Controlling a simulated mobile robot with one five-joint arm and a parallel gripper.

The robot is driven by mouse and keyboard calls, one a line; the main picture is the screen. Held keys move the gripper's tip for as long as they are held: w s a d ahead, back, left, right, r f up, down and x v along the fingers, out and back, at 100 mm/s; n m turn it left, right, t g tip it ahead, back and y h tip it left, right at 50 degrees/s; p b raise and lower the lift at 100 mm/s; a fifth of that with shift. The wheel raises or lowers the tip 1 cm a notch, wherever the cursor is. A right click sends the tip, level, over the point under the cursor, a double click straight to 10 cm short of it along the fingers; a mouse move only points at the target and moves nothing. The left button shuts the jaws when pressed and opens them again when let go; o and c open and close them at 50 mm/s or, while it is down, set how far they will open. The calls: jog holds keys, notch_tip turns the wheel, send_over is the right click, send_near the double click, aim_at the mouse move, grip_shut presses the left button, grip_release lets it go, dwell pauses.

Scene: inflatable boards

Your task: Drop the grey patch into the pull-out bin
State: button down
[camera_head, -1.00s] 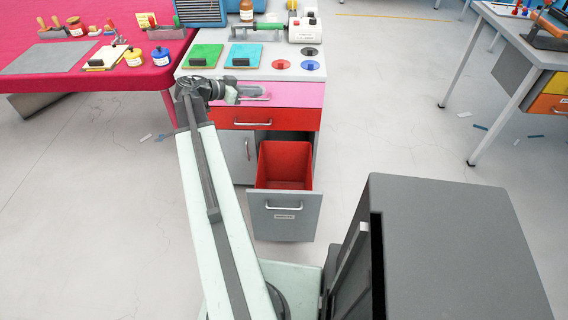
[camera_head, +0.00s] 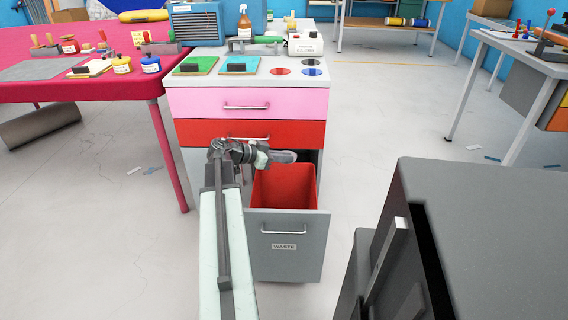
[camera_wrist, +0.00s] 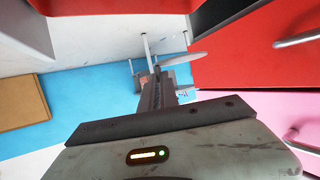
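The grey patch (camera_head: 284,156) is a thin oval sheet at the end of my gripper (camera_head: 266,156). In the wrist view the patch (camera_wrist: 184,59) sticks out from between the fingertips of my gripper (camera_wrist: 158,72), which look closed on it. The pull-out bin (camera_head: 284,246) stands open below the cabinet's drawers, with a grey front marked WASTE and a red inside. In the head view my gripper and the patch are over the back left part of the bin opening, in front of the red drawer. The bin's floor is partly hidden.
The red drawer (camera_head: 190,133) and pink drawer (camera_head: 205,103) are shut, with handles jutting out. Green and blue boards, coloured discs and a spray bottle (camera_head: 244,22) stand on top. A pink table (camera_head: 110,90) is at left. A dark grey box-shaped body fills the lower right.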

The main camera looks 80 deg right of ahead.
notch_tip(320, 180, down, 6)
jog(key=b, duration=0.5)
jog(key=shift+r, duration=0.15)
jog(key=c, duration=1.5)
grip_release()
jog(key=shift+c, duration=0.2)
jog(key=p+v, duration=0.2)
jog(key=v, duration=0.5)
jog(key=shift+w+a+p, duration=0.2)
jog(key=shift+w+p, duration=0.1)
jog(key=shift+p, duration=0.1)
jog(key=shift+r, duration=0.1)
